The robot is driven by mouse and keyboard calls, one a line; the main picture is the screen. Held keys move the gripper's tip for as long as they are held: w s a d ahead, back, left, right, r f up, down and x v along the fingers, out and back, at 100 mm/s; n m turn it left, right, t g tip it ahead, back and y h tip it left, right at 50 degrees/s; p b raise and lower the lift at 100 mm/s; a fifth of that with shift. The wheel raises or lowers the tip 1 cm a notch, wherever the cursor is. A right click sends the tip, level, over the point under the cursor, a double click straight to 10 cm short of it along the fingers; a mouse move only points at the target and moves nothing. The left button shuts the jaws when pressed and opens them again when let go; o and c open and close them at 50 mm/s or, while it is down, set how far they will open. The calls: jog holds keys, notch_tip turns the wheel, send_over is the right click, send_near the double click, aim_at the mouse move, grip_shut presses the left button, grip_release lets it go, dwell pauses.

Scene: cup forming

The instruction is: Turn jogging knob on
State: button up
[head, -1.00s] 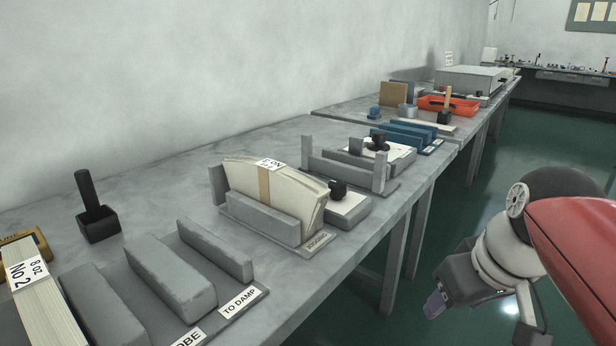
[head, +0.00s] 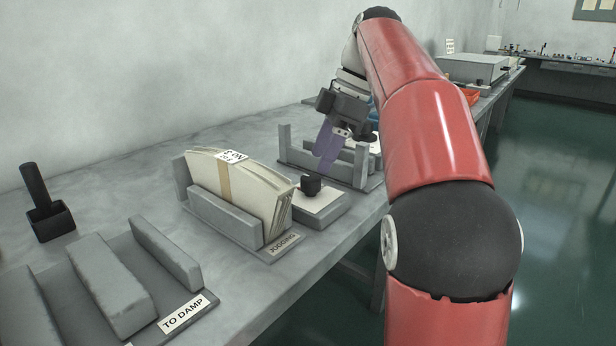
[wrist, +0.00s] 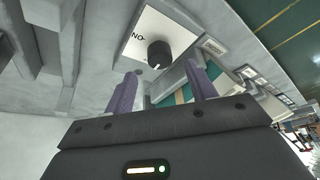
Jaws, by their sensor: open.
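The jogging knob (head: 311,185) is a black round knob on a white-topped panel (head: 322,206), at the right end of the jogging station (head: 225,215). In the wrist view the knob (wrist: 160,53) lies just beyond the fingertips, with a pale mark on its rim. Lettering beside it reads upside down, apparently ON. My gripper (head: 327,150) has purple fingers and hangs in the air above and behind the knob in the head view. It also shows in the wrist view (wrist: 161,70), open and empty, with a finger to each side below the knob.
A banded paper stack (head: 235,190) stands in the jogging station. A grey rack with upright posts (head: 285,145) is just behind the knob panel. The bench's front edge is close by.

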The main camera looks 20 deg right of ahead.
aim_at(312, 178)
jog(key=b+x, duration=0.1)
jog(key=x, duration=0.4)
jog(key=shift+d, duration=0.1)
jog(key=shift+c, duration=0.2)
jog(key=c, duration=1)
